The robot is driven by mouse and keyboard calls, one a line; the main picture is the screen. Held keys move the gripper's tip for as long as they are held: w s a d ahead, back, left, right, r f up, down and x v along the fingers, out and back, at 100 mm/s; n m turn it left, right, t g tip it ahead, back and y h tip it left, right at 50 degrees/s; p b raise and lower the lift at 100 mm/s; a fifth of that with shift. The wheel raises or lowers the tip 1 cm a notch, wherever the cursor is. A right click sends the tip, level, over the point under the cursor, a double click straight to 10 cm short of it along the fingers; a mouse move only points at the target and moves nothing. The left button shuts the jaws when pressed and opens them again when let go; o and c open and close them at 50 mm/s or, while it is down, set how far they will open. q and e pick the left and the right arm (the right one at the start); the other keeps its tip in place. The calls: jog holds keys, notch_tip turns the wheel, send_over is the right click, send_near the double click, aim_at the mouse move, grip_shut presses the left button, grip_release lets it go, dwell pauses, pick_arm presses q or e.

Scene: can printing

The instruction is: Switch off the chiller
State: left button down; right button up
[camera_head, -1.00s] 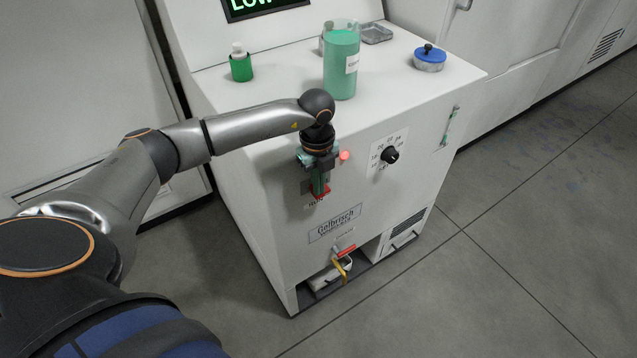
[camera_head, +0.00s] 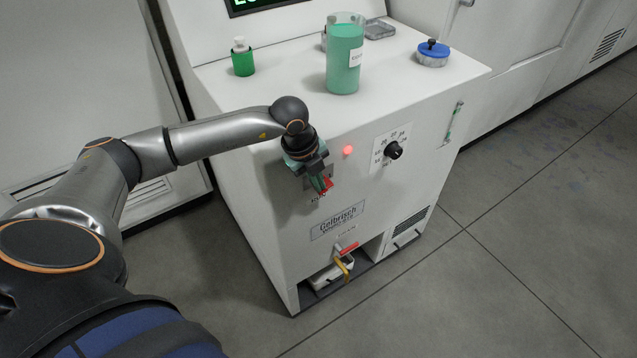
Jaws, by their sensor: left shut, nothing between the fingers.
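The chiller (camera_head: 275,215) is a white cabinet standing on the floor in front of me. A red switch (camera_head: 327,186) is on its front panel, partly covered by my left gripper (camera_head: 318,184). A red lamp (camera_head: 348,150) glows to the right of the gripper. A black dial (camera_head: 393,151) with a number scale sits further right. A lit green display (camera_head: 262,4) is cut off at the top. My right gripper is not in view.
On the chiller's top stand a green-filled beaker (camera_head: 344,60), a small green bottle (camera_head: 242,60) and a blue-lidded jar (camera_head: 433,53). A drain valve with a red handle (camera_head: 346,249) is low on the front. The floor at right is clear.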

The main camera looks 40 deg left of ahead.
pick_arm(q)
jog(key=b, duration=0.1)
jog(key=s+f+t+b, duration=0.1)
jog(key=shift+a+h+b, duration=0.2)
jog(key=shift+h+b, duration=0.1)
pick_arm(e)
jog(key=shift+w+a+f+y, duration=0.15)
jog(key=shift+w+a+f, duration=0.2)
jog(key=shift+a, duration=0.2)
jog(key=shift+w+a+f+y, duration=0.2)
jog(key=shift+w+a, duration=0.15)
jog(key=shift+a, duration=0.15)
pick_arm(q)
jog(key=shift+f, duration=0.1)
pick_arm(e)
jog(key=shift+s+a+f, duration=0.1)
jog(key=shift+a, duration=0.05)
pick_arm(q)
jog(key=shift+w, duration=0.1)
